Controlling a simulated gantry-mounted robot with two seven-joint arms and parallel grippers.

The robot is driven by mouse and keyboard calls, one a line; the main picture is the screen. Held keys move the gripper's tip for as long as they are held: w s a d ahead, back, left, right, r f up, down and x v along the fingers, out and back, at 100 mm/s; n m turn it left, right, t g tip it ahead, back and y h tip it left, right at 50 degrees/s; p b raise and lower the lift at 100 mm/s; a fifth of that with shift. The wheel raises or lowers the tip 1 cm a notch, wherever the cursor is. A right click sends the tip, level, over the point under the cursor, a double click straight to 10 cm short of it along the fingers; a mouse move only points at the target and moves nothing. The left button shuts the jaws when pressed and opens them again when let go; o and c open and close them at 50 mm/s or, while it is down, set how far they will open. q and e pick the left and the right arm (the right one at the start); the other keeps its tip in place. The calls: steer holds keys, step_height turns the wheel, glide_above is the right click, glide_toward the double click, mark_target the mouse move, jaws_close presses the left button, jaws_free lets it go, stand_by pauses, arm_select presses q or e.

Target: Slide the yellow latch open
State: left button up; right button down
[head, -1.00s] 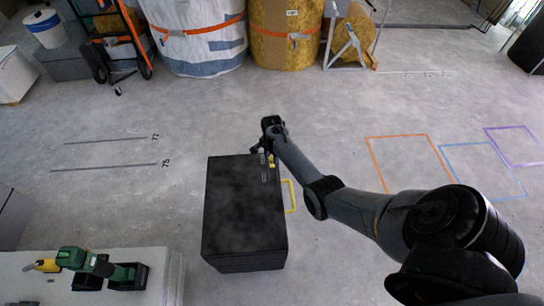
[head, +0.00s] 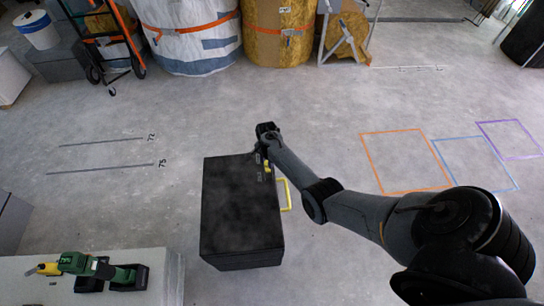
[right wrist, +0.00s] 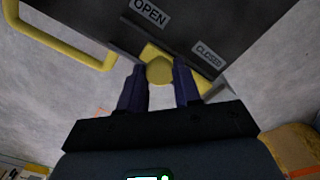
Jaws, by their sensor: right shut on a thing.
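The dark box (head: 240,215) stands on the floor with a yellow handle (head: 287,195) on its right side. The yellow latch (head: 267,168) is at the box's far right corner, partly hidden by my right arm. In the right wrist view, the latch's round yellow knob (right wrist: 160,70) sits between the two fingers of my right gripper (right wrist: 160,88), which is shut on it. An OPEN label (right wrist: 150,10) and a CLOSED label (right wrist: 208,54) are beside the latch; the knob lies between them. My left gripper is not in view.
A light table (head: 160,270) at the lower left holds a green and black tool (head: 95,267). Wrapped rolls (head: 195,35) and a hand truck (head: 100,40) stand at the back. The floor around the box is clear, with orange, blue and purple taped outlines at right.

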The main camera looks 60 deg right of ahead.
steer(key=c, duration=1.2)
jaws_free()
steer(key=shift+s+f, duration=0.15)
steer(key=shift+c, duration=0.2)
steer(key=o, duration=0.5)
steer(key=shift+s+a, duration=0.1)
steer(key=shift+a, duration=0.1)
steer(key=shift+c, duration=0.2)
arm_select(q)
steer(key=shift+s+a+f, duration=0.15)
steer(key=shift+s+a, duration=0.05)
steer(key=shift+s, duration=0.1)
arm_select(e)
steer(key=shift+d, duration=0.1)
arm_select(q)
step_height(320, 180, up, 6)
steer(key=p, duration=0.6)
arm_select(e)
step_height(320, 180, up, 11)
steer(key=shift+f, duration=0.15)
